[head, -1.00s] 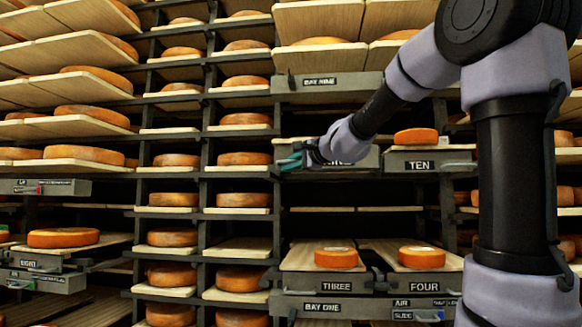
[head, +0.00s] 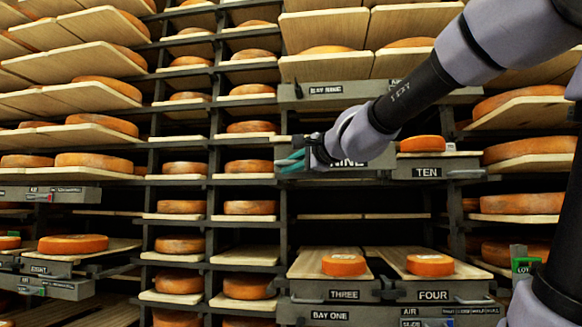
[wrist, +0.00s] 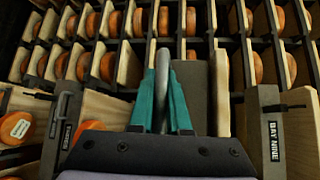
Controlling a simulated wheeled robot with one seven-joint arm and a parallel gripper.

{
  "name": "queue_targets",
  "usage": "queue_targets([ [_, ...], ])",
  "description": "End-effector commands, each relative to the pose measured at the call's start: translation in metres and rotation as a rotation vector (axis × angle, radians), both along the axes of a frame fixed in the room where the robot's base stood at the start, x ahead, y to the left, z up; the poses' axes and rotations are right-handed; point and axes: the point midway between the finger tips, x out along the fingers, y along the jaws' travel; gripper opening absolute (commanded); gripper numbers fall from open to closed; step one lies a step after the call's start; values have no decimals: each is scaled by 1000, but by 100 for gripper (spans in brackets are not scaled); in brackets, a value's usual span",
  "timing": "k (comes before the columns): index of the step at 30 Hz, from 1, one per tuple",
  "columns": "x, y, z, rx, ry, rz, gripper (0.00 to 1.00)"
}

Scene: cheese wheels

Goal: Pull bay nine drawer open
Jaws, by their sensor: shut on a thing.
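The bay nine drawer has a grey front with a white "NINE" label (head: 348,164), partly covered by my wrist in the head view. My gripper (head: 291,162) is at the left part of this front. In the wrist view its teal fingers (wrist: 162,70) are closed around an upright grey metal bar, the drawer's handle (wrist: 163,58). My wrist and fingers hide much of the front, and I cannot tell how far out the drawer stands.
Drawer "TEN" (head: 428,171) with a cheese wheel (head: 422,144) is right beside it. A "BAY NINE" rail (head: 325,90) runs above. Drawers "THREE" (head: 343,294) and "FOUR" (head: 432,294) with cheeses are below. A dark gap (head: 355,229) lies beneath drawer nine.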

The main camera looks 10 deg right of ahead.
Motion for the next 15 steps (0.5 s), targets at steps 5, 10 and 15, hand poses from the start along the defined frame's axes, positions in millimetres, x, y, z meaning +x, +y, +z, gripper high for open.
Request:
queue_targets([
  [5,-1,3,0,0,1,7,0],
  [10,0,3,0,0,0,6,44],
  [15,0,1,0,1,0,3,44],
])
